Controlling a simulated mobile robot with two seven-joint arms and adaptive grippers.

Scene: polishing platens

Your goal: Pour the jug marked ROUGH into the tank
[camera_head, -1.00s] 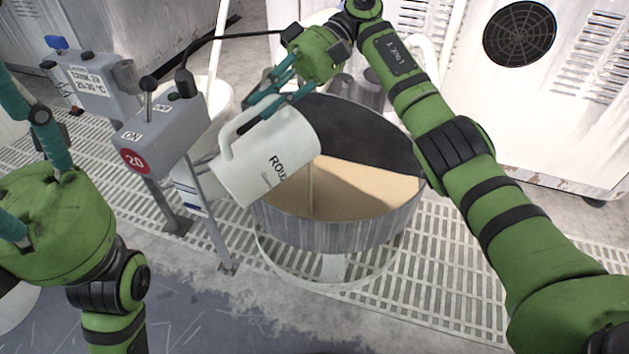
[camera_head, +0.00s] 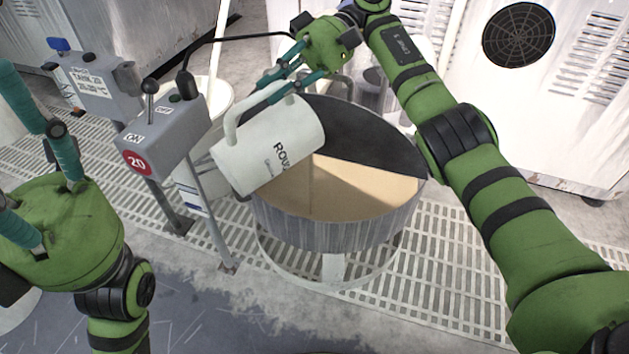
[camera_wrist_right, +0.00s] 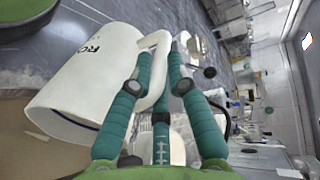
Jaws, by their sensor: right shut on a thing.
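The white jug (camera_head: 262,158), with lettering starting "RO" and the rest cut off by its curve, is tilted over the left side of the tank (camera_head: 330,233). My right gripper (camera_head: 266,92) is shut on the jug's handle, which also shows between its teal fingers in the right wrist view (camera_wrist_right: 154,72). The jug's inside is hidden in the head view. My left gripper (camera_head: 38,165) is at the far left, fingers spread, empty, away from the jug.
A grey switch box (camera_head: 165,130) with a lever and a red "20" disc stands close left of the jug. A dark half lid (camera_head: 345,130) covers the tank's back part. White cabinets (camera_head: 580,130) stand behind on the right.

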